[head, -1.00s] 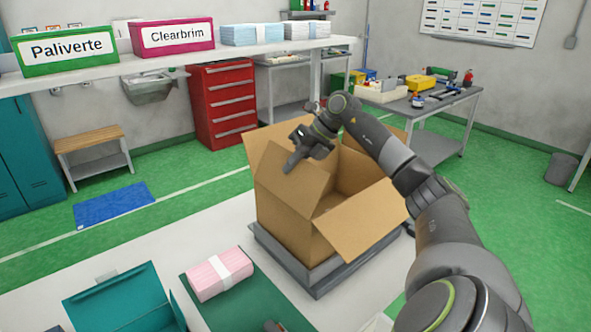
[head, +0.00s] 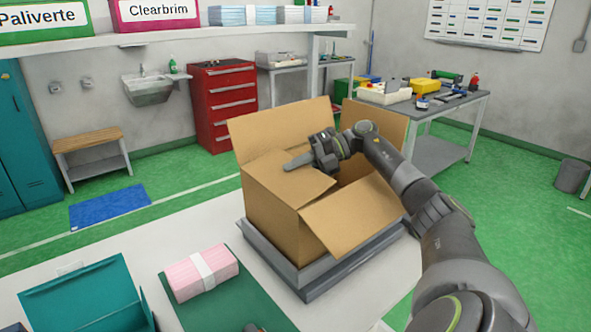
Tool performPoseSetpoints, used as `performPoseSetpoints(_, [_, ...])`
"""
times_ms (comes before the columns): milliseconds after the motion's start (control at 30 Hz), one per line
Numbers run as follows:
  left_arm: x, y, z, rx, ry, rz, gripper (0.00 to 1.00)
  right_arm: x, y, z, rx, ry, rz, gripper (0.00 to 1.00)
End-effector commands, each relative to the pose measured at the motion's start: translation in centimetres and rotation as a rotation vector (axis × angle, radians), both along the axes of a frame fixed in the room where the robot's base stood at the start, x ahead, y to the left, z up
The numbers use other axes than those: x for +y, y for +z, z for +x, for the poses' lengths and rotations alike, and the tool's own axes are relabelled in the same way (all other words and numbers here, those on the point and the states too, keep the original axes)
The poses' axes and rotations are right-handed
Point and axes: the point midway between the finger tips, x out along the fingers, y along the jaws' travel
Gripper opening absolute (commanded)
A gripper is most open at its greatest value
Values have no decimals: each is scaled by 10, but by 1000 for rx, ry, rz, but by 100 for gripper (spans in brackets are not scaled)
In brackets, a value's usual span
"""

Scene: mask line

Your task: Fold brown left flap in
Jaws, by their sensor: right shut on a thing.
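A brown open carton (head: 270,218) sits on a grey stand (head: 310,277) on the white table. Its brown left flap (head: 285,184) leans inward over the opening, nearly flat. My right gripper (head: 299,163) lies on top of this flap with its fingers pointing left, shut on the flap; its fingertips partly cover the contact. The back flap (head: 277,127) stands up, another flap (head: 388,124) stands at the far right, and the front-right flap (head: 352,214) slopes outward. My left gripper does not show clearly.
A pink packet with a white band (head: 203,272) lies on a green mat (head: 235,308) left of the carton. An open teal box (head: 85,295) is at the lower left. A shelf (head: 190,36) with labelled boxes runs behind.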

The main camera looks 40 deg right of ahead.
Motion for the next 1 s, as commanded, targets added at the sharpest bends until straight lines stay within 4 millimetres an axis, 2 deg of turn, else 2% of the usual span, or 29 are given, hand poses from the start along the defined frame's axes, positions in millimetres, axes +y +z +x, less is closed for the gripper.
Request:
performPoseSetpoints(33, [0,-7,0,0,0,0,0,0,-17,-3,19,7,-13,0])
performPoseSetpoints(200, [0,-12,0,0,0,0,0,0,-23,-3,19,9,-12,0])
performPoseSetpoints(867, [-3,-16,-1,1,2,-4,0,1,-27,-3,19,9,-12,0])
performPoseSetpoints(900, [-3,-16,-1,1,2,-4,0,1,-27,-3,19,9,-12,25])
performPoseSetpoints(1000, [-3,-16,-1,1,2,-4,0,1,-26,-3,19,9,-12,26])
